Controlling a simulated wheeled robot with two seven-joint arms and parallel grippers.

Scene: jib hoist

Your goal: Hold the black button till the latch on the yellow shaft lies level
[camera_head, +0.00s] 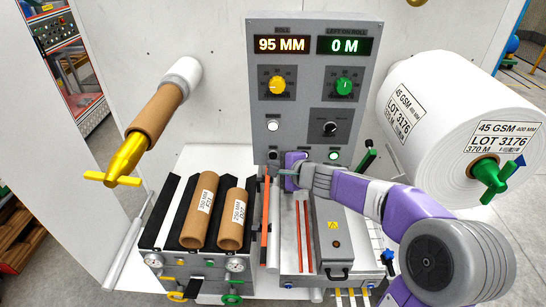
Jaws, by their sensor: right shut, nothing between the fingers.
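The yellow shaft (128,158) sticks out from the wall at the left, with a brown cardboard core on it. Its latch (112,180) is a yellow crossbar at the shaft's near end, close to level, with its right end slightly lower. The black button (273,156) is on the grey panel, below a white button. My right gripper (284,172) is shut and empty, at the lower panel just right of and below the black button. I cannot tell whether its fingertips touch the button. My left gripper is not in view.
The panel (300,105) shows "95 MM" and "0 M", with yellow and green knobs. A large white paper roll (445,115) sits on a green-ended shaft at the right, above my right arm. Two brown cores (200,212) lie in the black rack below.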

